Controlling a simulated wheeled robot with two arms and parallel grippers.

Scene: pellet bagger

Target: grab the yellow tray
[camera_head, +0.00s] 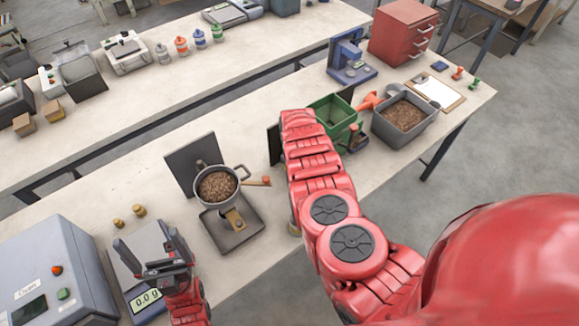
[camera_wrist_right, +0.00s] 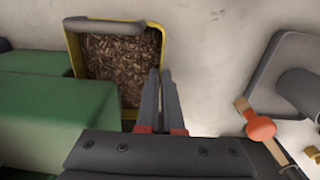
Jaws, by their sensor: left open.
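The yellow tray (camera_wrist_right: 74,52) shows in the right wrist view, full of brown pellets, with a grey bar across its far edge. In the head view I cannot make it out; my right arm covers part of the bench. My right gripper (camera_wrist_right: 160,75) has its two dark fingertips at the tray's right rim, with a narrow gap between them. Whether they touch the rim is unclear. In the head view my left gripper (camera_head: 145,245) has spread fingers and is empty, over the scale at lower left.
A green container (camera_head: 332,112) and a grey bin of pellets (camera_head: 379,122) stand to the right of my right arm. A pot of pellets (camera_head: 242,171) sits left of it. A scale display (camera_head: 147,299) reads 0.0 g. Free bench lies behind the pot.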

